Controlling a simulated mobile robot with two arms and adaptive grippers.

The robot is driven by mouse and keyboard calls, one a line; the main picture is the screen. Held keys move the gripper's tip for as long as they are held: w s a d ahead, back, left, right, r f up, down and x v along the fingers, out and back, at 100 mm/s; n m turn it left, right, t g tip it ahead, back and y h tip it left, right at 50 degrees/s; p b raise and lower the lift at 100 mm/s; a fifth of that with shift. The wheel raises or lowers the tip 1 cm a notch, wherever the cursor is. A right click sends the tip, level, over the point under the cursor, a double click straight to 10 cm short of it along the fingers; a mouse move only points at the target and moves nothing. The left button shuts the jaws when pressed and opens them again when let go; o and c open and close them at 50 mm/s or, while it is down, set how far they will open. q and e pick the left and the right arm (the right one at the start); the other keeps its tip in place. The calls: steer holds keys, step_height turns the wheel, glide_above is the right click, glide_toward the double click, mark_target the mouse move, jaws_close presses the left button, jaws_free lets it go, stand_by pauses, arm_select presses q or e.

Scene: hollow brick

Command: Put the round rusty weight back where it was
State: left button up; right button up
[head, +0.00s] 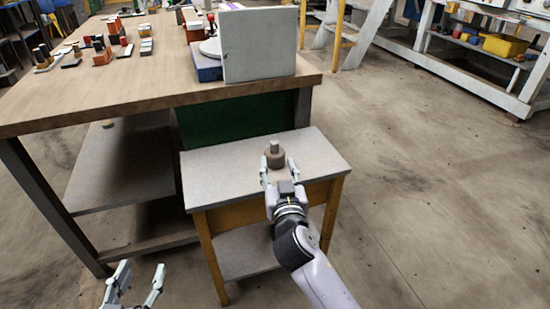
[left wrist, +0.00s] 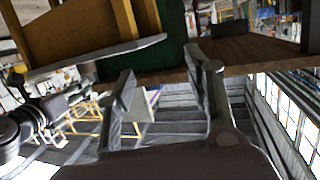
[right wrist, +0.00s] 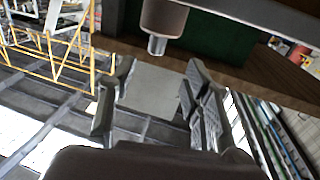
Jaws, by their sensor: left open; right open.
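The round rusty weight (head: 275,158), a brown cylinder with a pale metal knob on top, stands upright on the small grey-topped side table (head: 225,178). It also shows at the top of the right wrist view (right wrist: 163,20), where the picture is upside down. My right gripper (head: 278,166) is open and empty at the weight's near side, its fingers pointing towards it. In the right wrist view the weight lies outside the space between the fingertips. My left gripper (head: 142,268) is open and empty, low at the lower left, away from the side table.
The large wooden workbench (head: 130,95) stands behind and left of the side table. It carries a grey upright panel (head: 258,46), a blue-based device (head: 207,62) and several small blocks. A shelf rack (head: 470,75) stands at the far right. The floor (head: 430,190) on the right is clear.

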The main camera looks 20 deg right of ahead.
mark_target(276, 146)
steer(key=shift+w+d, duration=0.2)
steer(key=shift+w, duration=1.05)
steer(key=w, duration=0.2)
steer(key=w+d+b, duration=0.1)
steer(key=w, duration=0.1)
steer(key=shift+d, duration=0.1)
steer(key=shift+w+d, duration=0.1)
steer(key=shift+w, duration=0.4)
arm_select(q)
step_height(276, 146, up, 6)
steer(key=w+d+t+h, duration=0.1)
steer(key=t, duration=0.2)
steer(key=shift+t, duration=0.3)
steer(key=shift+r, duration=0.1)
arm_select(e)
steer(key=shift+c, duration=0.4)
jaws_close()
steer(key=shift+r, duration=0.25)
